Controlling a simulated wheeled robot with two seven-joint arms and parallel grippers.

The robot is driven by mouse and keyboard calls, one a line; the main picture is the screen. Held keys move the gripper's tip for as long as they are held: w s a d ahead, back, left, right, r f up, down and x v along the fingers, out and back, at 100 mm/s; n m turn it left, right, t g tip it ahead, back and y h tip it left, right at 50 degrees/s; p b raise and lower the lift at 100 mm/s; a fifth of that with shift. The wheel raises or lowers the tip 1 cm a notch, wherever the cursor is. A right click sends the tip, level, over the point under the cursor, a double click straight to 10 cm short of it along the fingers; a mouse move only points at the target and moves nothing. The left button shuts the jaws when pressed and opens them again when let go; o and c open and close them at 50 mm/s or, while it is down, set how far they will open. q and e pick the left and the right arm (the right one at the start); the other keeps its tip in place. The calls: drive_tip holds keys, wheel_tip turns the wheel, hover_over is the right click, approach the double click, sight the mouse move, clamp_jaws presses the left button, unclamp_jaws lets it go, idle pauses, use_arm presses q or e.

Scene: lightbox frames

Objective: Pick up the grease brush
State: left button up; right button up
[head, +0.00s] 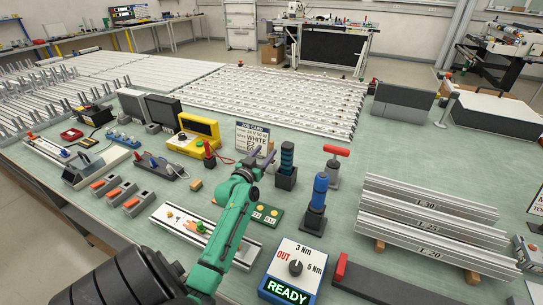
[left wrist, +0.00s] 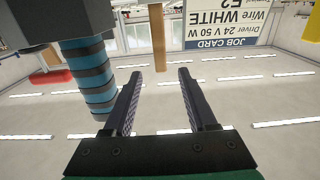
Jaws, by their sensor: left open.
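My left gripper (head: 256,163) reaches over the bench from the front, with its fingers just in front of the job card. In the left wrist view the gripper (left wrist: 157,98) is open, with nothing between its fingers. That view is upside down. An upright tan wooden stick (left wrist: 157,37), possibly the grease brush's handle, shows beyond the fingertips, roughly in line with the gap and apart from them. Its lower end is cut off by the frame. In the head view, I cannot make out the brush clearly. My right gripper is not in view.
A dark handle with blue bands (left wrist: 88,75) stands close to the fingers; it also shows in the head view (head: 287,157). The job card (head: 254,138) is just behind. A blue-handled tool (head: 320,190) and a red-topped tool (head: 335,165) stand to the right.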

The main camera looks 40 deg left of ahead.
use_arm(q)
drive_tip(key=x, duration=0.9)
drive_tip(key=shift+f+b, duration=0.3)
drive_tip(key=shift+f, duration=0.1)
drive_tip(key=shift+r, duration=0.1)
clamp_jaws()
